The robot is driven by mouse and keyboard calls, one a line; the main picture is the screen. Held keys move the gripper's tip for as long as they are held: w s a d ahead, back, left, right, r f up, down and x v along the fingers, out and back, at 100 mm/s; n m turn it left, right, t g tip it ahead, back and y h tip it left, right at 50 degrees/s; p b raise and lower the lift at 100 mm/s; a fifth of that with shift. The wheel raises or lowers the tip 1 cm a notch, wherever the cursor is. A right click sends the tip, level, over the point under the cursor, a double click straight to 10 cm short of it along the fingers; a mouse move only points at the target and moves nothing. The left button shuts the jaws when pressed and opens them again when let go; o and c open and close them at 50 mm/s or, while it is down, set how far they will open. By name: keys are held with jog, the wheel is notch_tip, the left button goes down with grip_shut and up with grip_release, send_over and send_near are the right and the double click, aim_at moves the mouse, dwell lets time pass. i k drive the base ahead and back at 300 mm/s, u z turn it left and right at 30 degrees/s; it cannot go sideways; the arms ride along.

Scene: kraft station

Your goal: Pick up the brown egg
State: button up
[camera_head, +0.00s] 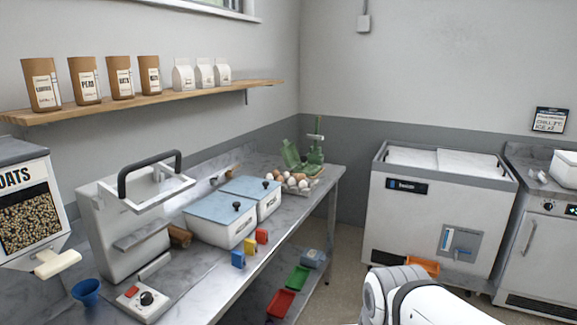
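Several small eggs, brown and white, sit together in a pale tray (312,185) at the far right end of the long grey counter. The white rounded part at the bottom right belongs to my arm. My gripper is not in view, so its state and what it holds are hidden.
Floor lies between the counter and a white chest freezer (425,215). Red and green trays (282,303) sit on the lower shelf.

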aim_at(301, 176)
jog(key=u, duration=0.1)
jog(key=k, duration=0.95)
jog(key=z, duration=0.75)
jog(key=i, duration=1.5)
jog(key=z, duration=0.3)
jog(key=i, duration=1.55)
jog(key=u, duration=0.95)
jog(key=i, duration=1.05)
jog(key=u, duration=1)
jog(key=i, duration=0.5)
jog(key=u, duration=0.35)
jog(key=k, duration=0.6)
